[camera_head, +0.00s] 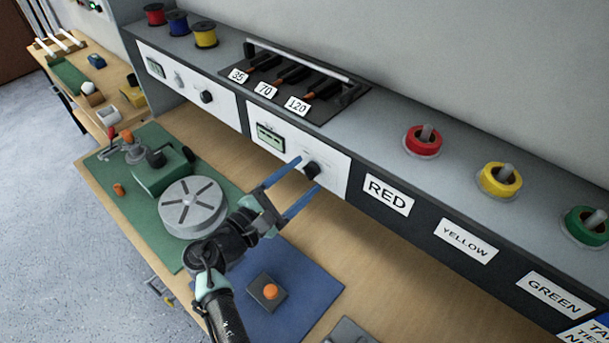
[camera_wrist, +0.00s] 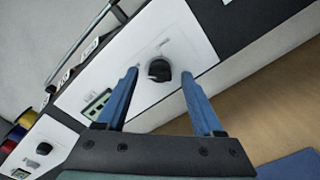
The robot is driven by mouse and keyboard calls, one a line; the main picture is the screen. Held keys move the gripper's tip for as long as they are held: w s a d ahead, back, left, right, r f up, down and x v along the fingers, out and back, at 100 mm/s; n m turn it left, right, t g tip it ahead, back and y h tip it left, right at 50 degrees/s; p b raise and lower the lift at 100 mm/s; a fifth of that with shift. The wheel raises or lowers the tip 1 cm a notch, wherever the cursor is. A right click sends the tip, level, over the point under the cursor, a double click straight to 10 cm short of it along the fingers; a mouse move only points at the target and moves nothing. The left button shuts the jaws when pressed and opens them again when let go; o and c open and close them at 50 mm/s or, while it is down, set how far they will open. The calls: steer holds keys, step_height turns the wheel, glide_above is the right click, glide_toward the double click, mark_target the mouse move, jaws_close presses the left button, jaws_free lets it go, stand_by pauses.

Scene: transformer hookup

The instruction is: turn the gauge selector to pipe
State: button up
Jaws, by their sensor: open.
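A black selector knob (camera_head: 311,170) sits on the right-hand white panel (camera_head: 335,168), beside a small display (camera_head: 270,137). The panel's lettering is too small to read, so I cannot tell which setting the knob points to. My gripper (camera_head: 308,174) is open, its two blue fingers reaching toward this knob. In the wrist view the knob (camera_wrist: 159,70) shows between the fingertips (camera_wrist: 160,74), with a gap visible on both sides. I cannot tell whether the tips reach past its face. A second black knob (camera_head: 206,97) is on the left-hand white panel (camera_head: 180,81).
Above the panels is a rack of orange-tipped tools (camera_head: 290,75) labelled 35, 70 and 120. Red (camera_head: 422,140), yellow (camera_head: 499,179) and green (camera_head: 586,226) rings stand to the right. A blue mat (camera_head: 310,285) with a dark button box (camera_head: 267,292) lies below.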

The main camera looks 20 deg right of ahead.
steer(key=b+v, duration=0.2)
steer(key=v, duration=0.9)
steer(key=shift+s+a+b, duration=0.25)
steer(key=shift+b, duration=0.05)
steer(key=shift+w, duration=0.1)
